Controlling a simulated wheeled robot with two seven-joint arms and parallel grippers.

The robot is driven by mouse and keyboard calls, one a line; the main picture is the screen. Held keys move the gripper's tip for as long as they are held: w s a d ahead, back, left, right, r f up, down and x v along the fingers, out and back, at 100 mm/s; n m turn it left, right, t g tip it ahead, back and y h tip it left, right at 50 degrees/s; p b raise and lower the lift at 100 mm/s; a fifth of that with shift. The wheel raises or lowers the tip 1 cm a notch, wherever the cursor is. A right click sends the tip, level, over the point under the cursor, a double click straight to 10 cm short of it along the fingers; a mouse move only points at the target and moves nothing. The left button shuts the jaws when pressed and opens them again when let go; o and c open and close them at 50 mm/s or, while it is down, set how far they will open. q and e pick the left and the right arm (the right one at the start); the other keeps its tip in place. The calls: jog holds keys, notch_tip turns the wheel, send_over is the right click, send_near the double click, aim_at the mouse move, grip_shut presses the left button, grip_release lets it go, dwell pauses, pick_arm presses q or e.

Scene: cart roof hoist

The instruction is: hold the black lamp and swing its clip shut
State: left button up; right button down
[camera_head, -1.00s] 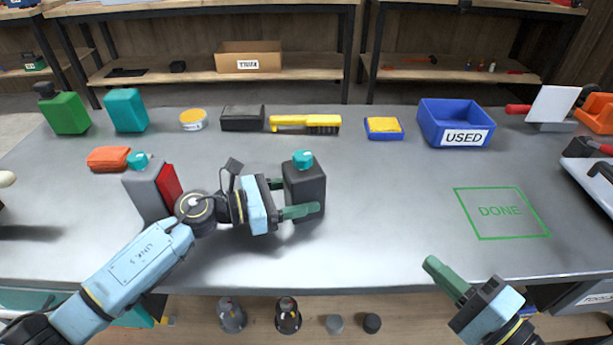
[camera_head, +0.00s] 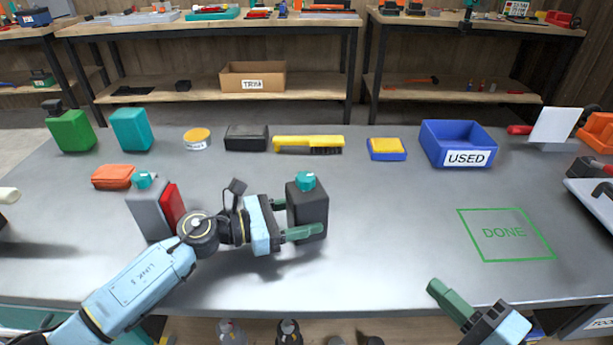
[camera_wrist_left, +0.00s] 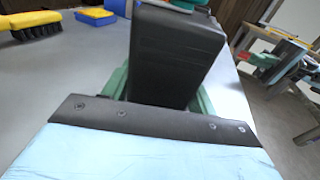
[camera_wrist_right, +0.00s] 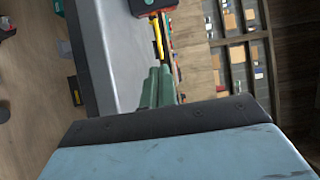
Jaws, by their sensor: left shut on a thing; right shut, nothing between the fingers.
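The black lamp (camera_head: 310,213) is a dark upright block with a teal cap (camera_head: 305,181) on top, standing at the middle of the table. My left gripper (camera_head: 296,218) is shut on its sides; the left wrist view shows the lamp's dark body (camera_wrist_left: 178,55) between the green fingers. I cannot make out the clip or its position. My right gripper (camera_head: 448,297) is shut and empty near the table's front edge, well to the right of the lamp; its fingers are together in the right wrist view (camera_wrist_right: 158,88).
A grey block with a red side (camera_head: 150,213) and teal cap stands left of my left gripper. Along the back are a yellow brush (camera_head: 308,143), a sponge (camera_head: 387,149) and a blue USED bin (camera_head: 430,150). The green DONE outline (camera_head: 505,235) is empty, with clear table around it.

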aim_at(311, 185)
dwell(0.3)
